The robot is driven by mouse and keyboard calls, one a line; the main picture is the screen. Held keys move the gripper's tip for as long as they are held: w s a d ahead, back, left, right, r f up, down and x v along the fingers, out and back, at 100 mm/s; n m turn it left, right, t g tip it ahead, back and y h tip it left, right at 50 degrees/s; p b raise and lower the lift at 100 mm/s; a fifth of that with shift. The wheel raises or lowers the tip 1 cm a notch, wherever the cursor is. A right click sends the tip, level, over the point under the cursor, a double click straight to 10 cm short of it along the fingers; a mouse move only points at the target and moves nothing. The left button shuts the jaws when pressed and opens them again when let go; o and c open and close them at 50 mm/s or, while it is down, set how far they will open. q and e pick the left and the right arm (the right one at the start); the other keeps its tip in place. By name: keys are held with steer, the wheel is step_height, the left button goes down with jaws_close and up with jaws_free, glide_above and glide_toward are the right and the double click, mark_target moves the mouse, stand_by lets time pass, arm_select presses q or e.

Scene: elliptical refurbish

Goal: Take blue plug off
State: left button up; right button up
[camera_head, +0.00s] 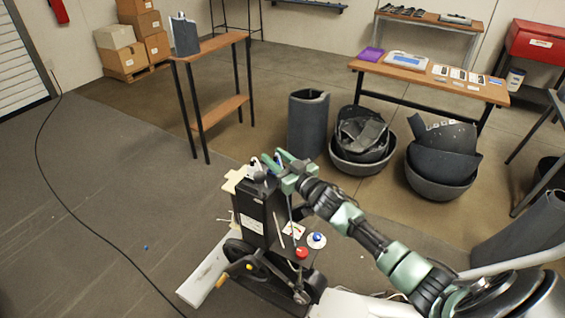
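A black machine with wheels (253,219) stands in the lower middle. My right arm comes in from the lower right, and its green gripper (276,161) is at the top of the machine. A small blue part (278,156) shows between or just behind the fingers; I cannot tell whether it is the plug or whether the fingers touch it. A white part (256,169) sits just left of the fingers. The machine's lower deck has a red knob (301,253) and a blue knob on a white disc (317,240). My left gripper is out of view.
A black cable (38,150) runs along the floor at left. A small blue piece (146,247) lies on the floor. A narrow wooden table (215,43), dark bins (308,120) and a wooden bench (440,80) stand behind. The floor at left is mostly clear.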

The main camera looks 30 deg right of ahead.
steer(key=shift+w, duration=0.15)
jaws_close()
stand_by(1.7)
